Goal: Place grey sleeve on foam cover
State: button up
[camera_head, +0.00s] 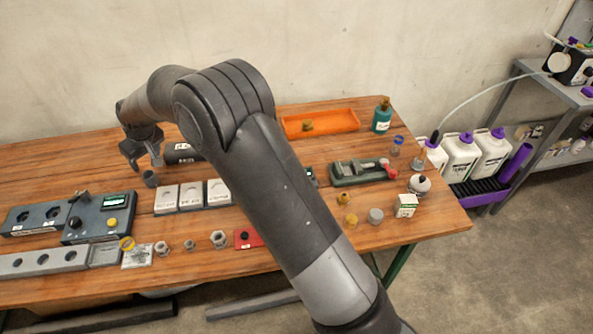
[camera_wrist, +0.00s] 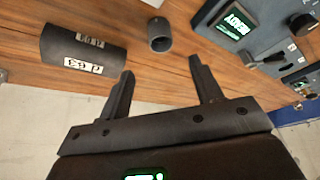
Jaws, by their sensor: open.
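The grey sleeve (camera_head: 150,179) is a short hollow cylinder on the wooden table at the left. In the wrist view the sleeve (camera_wrist: 160,36) is just beyond my fingertips, with a gap between. The dark foam cover (camera_head: 182,153), a rounded piece with white labels, lies right of and behind the sleeve, partly hidden by my arm. In the wrist view the foam cover (camera_wrist: 82,56) is to the left of the sleeve. My gripper (camera_head: 146,166) is open and empty, pointing down near the sleeve; its two fingers (camera_wrist: 161,66) are spread apart.
White-grey blocks (camera_head: 192,197) stand in front of the foam cover. A grey device with a display (camera_head: 98,218) is at the left front. Nuts (camera_head: 190,245) line the front edge. An orange tray (camera_head: 320,124) and a green bottle (camera_head: 382,115) are at the back right.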

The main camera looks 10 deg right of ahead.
jog(key=s+d+r+m, duration=0.1)
jog(key=s+d+r, duration=0.2)
jog(key=d+r, duration=0.5)
jog(key=s+d+r+m+t+h, duration=0.15)
jog(key=s+d+r, duration=0.3)
jog(key=d, duration=0.55)
jog(key=s+d+r+m, duration=0.2)
jog(key=s+d+r, duration=0.1)
jog(key=d+r, duration=0.5)
jog(key=s+d+m+h, duration=0.1)
jog(key=s+d+m, duration=0.1)
jog(key=s+d, duration=0.7)
jog(key=s+d+f+m, duration=0.1)
jog(key=s+d+m, duration=0.1)
jog(key=s+d, duration=0.7)
jog(key=s+t, duration=0.1)
jog(key=s, duration=0.5)
jog(key=shift+s+d+h, duration=0.15)
jog(key=shift+s+h, duration=0.05)
jog(key=shift+h, duration=0.15)
jog(key=shift+o, duration=0.5)
jog(key=shift+s+d+f+m, duration=0.15)
jog(key=shift+s+f+m, duration=0.1)
jog(key=shift+s+f, duration=0.15)
jog(key=shift+r, duration=0.1)
